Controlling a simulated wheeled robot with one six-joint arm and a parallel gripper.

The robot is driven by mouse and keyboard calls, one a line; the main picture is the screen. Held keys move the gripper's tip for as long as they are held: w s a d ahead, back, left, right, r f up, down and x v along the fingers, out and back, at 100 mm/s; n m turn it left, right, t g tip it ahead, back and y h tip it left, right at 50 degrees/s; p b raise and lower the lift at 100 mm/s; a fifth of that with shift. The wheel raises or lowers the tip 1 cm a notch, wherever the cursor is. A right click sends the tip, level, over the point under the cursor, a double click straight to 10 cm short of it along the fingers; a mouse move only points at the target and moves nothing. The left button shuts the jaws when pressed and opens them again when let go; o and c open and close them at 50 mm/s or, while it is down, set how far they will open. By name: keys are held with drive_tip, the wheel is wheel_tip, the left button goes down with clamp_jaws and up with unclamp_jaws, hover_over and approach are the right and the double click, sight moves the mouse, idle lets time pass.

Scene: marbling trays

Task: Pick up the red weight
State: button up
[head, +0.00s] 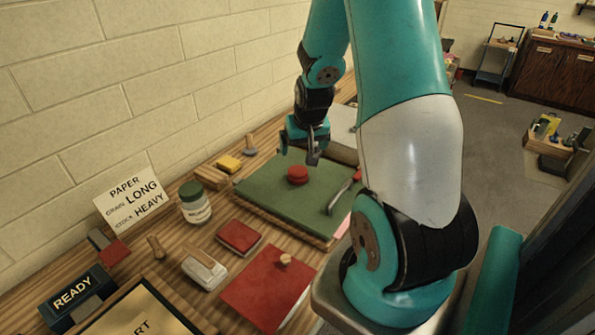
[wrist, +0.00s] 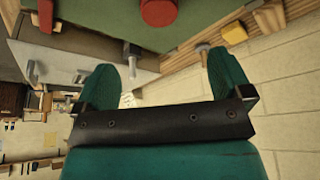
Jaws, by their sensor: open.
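The red weight (head: 298,174) is a small round red piece standing on the green mat (head: 272,190) of a tray on the wooden bench. It also shows at the top edge of the wrist view (wrist: 158,12), partly cut off. My gripper (head: 300,150) is above the far part of the green mat, behind and above the red weight and apart from it. In the wrist view its two teal fingers (wrist: 170,85) are spread wide with nothing between them.
A dark-handled tool (head: 342,192) lies on the mat's right side. A yellow block (head: 229,163), a green-lidded jar (head: 195,203), a red block (head: 239,237) and a red board (head: 268,287) stand left and in front. A brick wall (head: 140,70) runs behind the bench.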

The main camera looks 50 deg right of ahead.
drive_tip(key=p, duration=0.2)
approach(298, 171)
drive_tip(key=x, duration=0.4)
drive_tip(key=shift+w+f, duration=0.2)
drive_tip(key=shift+f, duration=0.15)
drive_tip(key=shift+p+x, duration=1.3)
drive_tip(key=shift+x, duration=1.4)
drive_tip(key=shift+s, duration=0.15)
drive_tip(key=c, duration=1.3)
drive_tip(key=shift+r, duration=0.1)
drive_tip(key=shift+c, duration=0.2)
